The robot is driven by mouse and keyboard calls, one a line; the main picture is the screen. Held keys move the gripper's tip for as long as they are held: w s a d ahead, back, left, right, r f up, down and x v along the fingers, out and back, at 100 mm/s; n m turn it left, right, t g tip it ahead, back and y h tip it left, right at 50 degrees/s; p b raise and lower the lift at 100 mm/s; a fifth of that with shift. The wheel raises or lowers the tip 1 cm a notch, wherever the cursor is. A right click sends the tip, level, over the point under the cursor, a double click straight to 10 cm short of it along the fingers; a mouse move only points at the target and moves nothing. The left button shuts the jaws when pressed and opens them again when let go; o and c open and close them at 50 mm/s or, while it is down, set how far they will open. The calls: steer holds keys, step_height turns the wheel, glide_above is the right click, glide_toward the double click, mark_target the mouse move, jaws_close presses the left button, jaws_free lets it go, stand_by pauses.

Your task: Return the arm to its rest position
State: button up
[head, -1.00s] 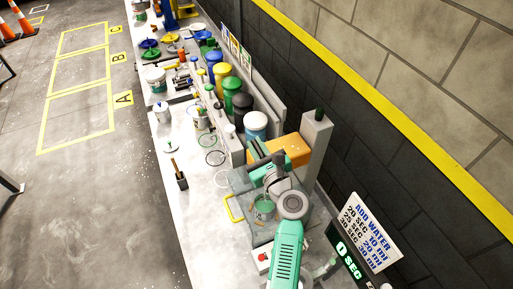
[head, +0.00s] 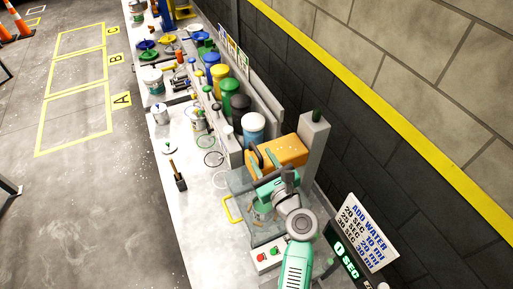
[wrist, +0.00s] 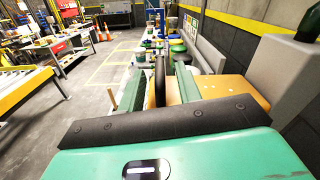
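My gripper (head: 268,168) is in front of the orange block at the machine near the lower middle of the head view. In the wrist view my gripper (wrist: 146,92) shows two green fingers standing apart, with a gap between them. A dark curved part (wrist: 160,80) shows upright in that gap; I cannot tell whether it touches a finger. I see no pail held. My green and grey arm reaches up from the bottom of the head view and hides part of the clear-walled machine (head: 238,186).
The orange block (head: 287,150) and a grey post (head: 312,146) stand close by. A red and green button box (head: 268,257) and a timer screen (head: 347,256) are near my arm. Several coloured canisters line the bench (head: 205,215). Floor squares A, B and C look empty.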

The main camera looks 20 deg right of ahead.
steer(key=s, duration=0.2)
steer(key=shift+s+d+r, duration=0.1)
steer(key=shift+s+d, duration=0.1)
steer(key=shift+s, duration=0.15)
steer(key=s+a+r+n+t+p, duration=0.1)
steer(key=a+r+n, duration=0.2)
steer(key=r+n, duration=0.55)
steer(key=s+a+r+n+p, duration=0.1)
steer(key=a+r+n, duration=0.35)
steer(key=r, duration=0.65)
steer(key=s+a+r+n+t+p, duration=0.1)
steer(key=a+r+n, duration=0.2)
steer(key=r+n, duration=0.55)
steer(key=s+a+r+n+t+h+p, duration=0.1)
steer(key=s+a+r+n+t, duration=0.1)
steer(key=s+r+n, duration=0.3)
steer(key=s+a+r+n+t+h, duration=0.1)
steer(key=s+r+n, duration=0.4)
steer(key=s+r, duration=0.6)
step_height(320, 180, up, 6)
steer(key=shift+a+r+t+h+p, duration=0.1)
steer(key=shift+a+t+h+p, duration=0.3)
steer(key=shift+a+t, duration=0.55)
steer(key=shift+w+d, duration=0.1)
steer(key=shift+d, duration=0.1)
